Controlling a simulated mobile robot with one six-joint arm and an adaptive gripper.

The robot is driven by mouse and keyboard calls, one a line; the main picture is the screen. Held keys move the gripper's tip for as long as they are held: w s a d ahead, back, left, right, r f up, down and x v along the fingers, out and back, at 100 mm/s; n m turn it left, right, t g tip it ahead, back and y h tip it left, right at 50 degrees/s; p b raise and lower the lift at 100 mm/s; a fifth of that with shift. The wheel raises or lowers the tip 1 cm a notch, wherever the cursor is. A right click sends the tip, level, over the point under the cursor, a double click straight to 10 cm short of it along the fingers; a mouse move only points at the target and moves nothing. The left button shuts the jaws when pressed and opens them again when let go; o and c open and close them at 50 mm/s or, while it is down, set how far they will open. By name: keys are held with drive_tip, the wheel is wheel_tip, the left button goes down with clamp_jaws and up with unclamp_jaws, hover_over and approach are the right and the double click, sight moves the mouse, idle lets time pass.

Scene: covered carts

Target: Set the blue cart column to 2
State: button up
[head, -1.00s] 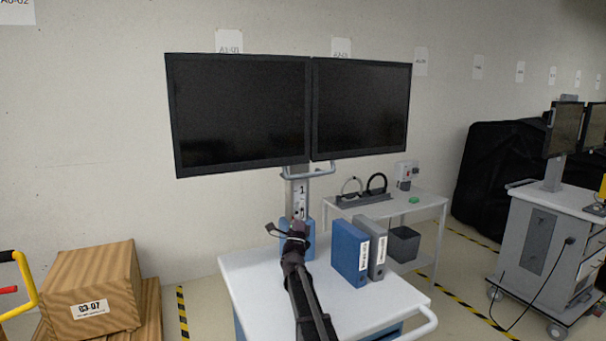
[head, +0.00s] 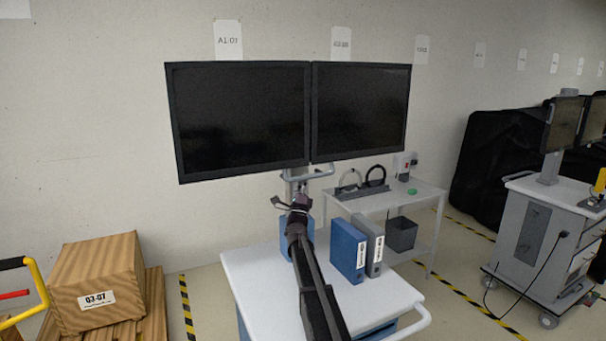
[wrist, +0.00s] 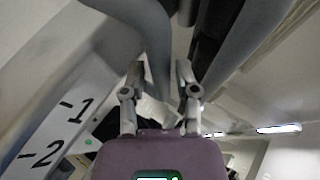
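The blue cart has a white top (head: 262,300) and a short grey column (head: 289,190) at its back, rising from a blue base (head: 286,236). Two dark monitors (head: 240,120) hang on the column, with a light U-shaped handle (head: 312,174) below them. My gripper (head: 300,190) is in front of the column, just under the handle, and hides part of it. In the wrist view its two fingers (wrist: 160,72) stand apart, with a grey curved bar (wrist: 150,30) showing between and beyond them; contact is unclear. A tilted white scale strip (wrist: 62,128) reads 1 and 2, left of the fingers.
A blue binder (head: 347,250) and a grey binder (head: 375,252) stand on the cart top, right of my arm. A small side table (head: 425,190) stands behind right. A wooden box (head: 97,285) is at the left; another grey cart (head: 540,235) is at the right.

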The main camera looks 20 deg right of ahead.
drive_tip(key=shift+w+d+r, duration=0.25)
drive_tip(key=shift+w+r, duration=0.05)
drive_tip(key=shift+r, duration=0.15)
clamp_jaws()
drive_tip(key=shift+f, duration=0.15)
wheel_tip(320, 180, down, 5)
drive_tip(key=b, duration=0.4)
drive_tip(key=shift+b, duration=0.3)
unclamp_jaws()
idle(0.4)
